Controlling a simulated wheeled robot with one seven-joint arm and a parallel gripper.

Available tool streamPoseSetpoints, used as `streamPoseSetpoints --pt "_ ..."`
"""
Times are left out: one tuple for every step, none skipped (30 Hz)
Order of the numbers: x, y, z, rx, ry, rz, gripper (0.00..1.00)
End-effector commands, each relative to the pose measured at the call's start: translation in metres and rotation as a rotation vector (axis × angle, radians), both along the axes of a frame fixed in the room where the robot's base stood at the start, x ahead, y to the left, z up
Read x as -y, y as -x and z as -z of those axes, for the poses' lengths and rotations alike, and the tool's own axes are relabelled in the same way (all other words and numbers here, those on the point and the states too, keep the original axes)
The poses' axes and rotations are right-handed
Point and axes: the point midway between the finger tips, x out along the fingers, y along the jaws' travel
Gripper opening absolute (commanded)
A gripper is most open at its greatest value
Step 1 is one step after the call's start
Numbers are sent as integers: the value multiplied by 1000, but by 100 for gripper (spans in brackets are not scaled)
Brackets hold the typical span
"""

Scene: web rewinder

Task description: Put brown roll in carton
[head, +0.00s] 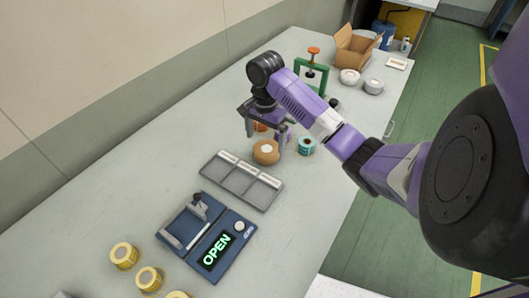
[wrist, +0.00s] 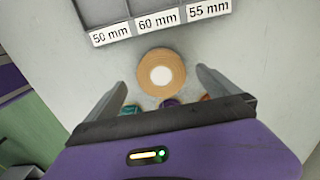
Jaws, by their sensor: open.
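The brown roll (head: 266,152) lies flat on the bench below my gripper, just beyond the labelled tray. In the wrist view the brown roll (wrist: 161,74) shows its pale core, ahead of and between my open fingers. My gripper (head: 266,130) is above the roll, pointing down and empty; its two fingers also show in the wrist view (wrist: 162,82). I cannot tell the exact height of the fingertips over the roll. The open brown carton (head: 357,50) stands at the far end of the bench, flaps up.
The grey tray (head: 240,181) has compartments labelled 50, 60 and 55 mm. A teal roll (head: 306,146) stands close to the brown roll, with other rolls partly hidden. A green press (head: 311,75) and white rolls (head: 349,76) stand before the carton. A blue device (head: 207,236) reads OPEN.

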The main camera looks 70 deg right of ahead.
Motion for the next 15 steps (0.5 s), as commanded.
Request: streamPoseSetpoints --pt "1 1 6 -2 -1 2 100" --pt "1 1 8 -1 0 1 100" --pt "1 1 12 -1 0 0 100" --pt "2 1 14 -1 1 0 100" --pt "3 1 17 -1 1 0 100" --pt "5 2 22 -2 0 0 100" --pt "6 3 26 -2 1 1 100" --pt "7 3 31 -3 0 0 100" --pt "9 3 36 -2 0 0 100" --pt "10 4 41 -2 0 0 100" --pt "10 3 45 -1 1 -1 100" --pt "9 3 51 -1 1 -2 100" --pt "9 3 54 0 1 -2 100" --pt "9 3 56 0 1 -1 100" --pt "9 2 59 1 1 -2 100"
